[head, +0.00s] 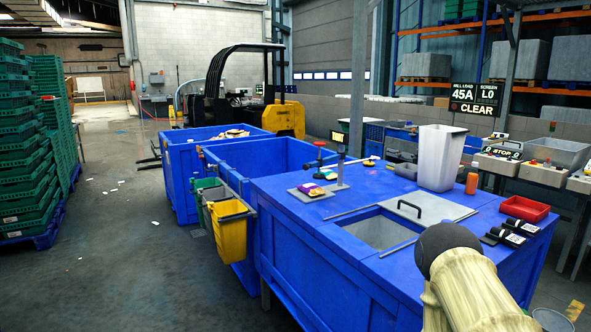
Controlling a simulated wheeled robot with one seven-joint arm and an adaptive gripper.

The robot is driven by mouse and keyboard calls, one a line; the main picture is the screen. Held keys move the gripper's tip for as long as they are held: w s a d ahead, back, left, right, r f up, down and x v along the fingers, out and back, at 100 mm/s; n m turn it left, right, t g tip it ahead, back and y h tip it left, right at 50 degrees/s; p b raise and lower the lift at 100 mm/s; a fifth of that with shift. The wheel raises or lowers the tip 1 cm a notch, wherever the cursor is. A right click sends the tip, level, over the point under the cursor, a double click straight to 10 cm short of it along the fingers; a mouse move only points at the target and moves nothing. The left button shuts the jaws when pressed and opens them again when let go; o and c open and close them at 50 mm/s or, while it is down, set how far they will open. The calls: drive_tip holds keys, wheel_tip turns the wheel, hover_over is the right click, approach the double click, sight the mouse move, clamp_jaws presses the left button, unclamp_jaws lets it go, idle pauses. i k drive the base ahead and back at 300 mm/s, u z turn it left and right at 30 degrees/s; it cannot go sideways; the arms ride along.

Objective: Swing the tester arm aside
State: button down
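The tester stands on the far left part of the blue bench (290,215). It has a grey base plate (322,196) and an upright post (341,172) with a small yellow-lit display (337,137) on top. The tester arm (328,163) appears to reach left from the post, with a red knob (320,143) at its outer end above the plate. A purple and yellow packet (309,188) lies on the plate. A thin part with a small yellowish end (369,162) extends right of the post. My own arm rises at the lower right; my gripper is not visible.
The bench has a square opening (382,232), a grey lid with a black handle (408,207), a tall grey bin (440,157), an orange bottle (472,184) and a red tray (525,208). Yellow (230,232) and green bins hang left. Blue crates stand behind. The left floor is mostly clear.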

sight(319, 163)
drive_tip(key=u, duration=0.7)
drive_tip(key=i, duration=1.05)
drive_tip(key=z, duration=0.25)
